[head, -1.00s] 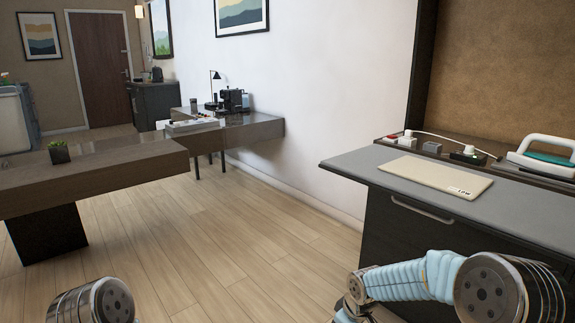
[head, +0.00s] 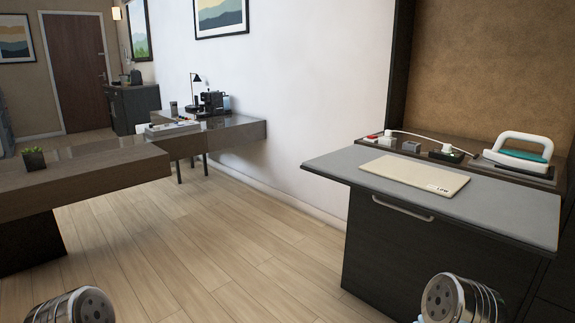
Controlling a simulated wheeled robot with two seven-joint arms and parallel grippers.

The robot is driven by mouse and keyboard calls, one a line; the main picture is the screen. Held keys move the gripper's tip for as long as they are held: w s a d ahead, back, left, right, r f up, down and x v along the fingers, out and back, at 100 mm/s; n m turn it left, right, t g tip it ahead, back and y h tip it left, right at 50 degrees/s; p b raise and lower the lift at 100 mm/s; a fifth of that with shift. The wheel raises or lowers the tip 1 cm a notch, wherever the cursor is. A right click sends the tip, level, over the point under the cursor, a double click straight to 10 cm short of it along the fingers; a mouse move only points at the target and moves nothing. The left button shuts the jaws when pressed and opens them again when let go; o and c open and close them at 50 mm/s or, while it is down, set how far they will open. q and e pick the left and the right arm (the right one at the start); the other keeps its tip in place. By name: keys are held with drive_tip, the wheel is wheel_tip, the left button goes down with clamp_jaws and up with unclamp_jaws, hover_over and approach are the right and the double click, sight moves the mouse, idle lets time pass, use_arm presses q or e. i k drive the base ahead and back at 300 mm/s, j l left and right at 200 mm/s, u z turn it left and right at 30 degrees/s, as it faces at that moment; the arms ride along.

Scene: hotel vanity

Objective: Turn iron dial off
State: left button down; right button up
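The iron (head: 520,152), white with a teal body, rests on its dark stand at the right end of the back ledge of the grey counter. A small dark box with a pale round knob (head: 447,150) sits on the ledge left of the iron; it looks like the dial, but its setting is too small to read. A white cord (head: 423,137) arches behind it. Of my arms, only rounded metal joints show at the bottom left and bottom right edges. Neither gripper is in view, and both arms are well short of the counter.
A beige mat (head: 414,174) lies on the grey counter (head: 510,202), above a drawer with a metal handle (head: 402,208). Small boxes (head: 410,146) sit on the ledge. A dark desk with a plant (head: 34,158) is at the left. The wooden floor (head: 215,245) between is clear.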

sight(447, 149)
drive_tip(key=z, duration=1)
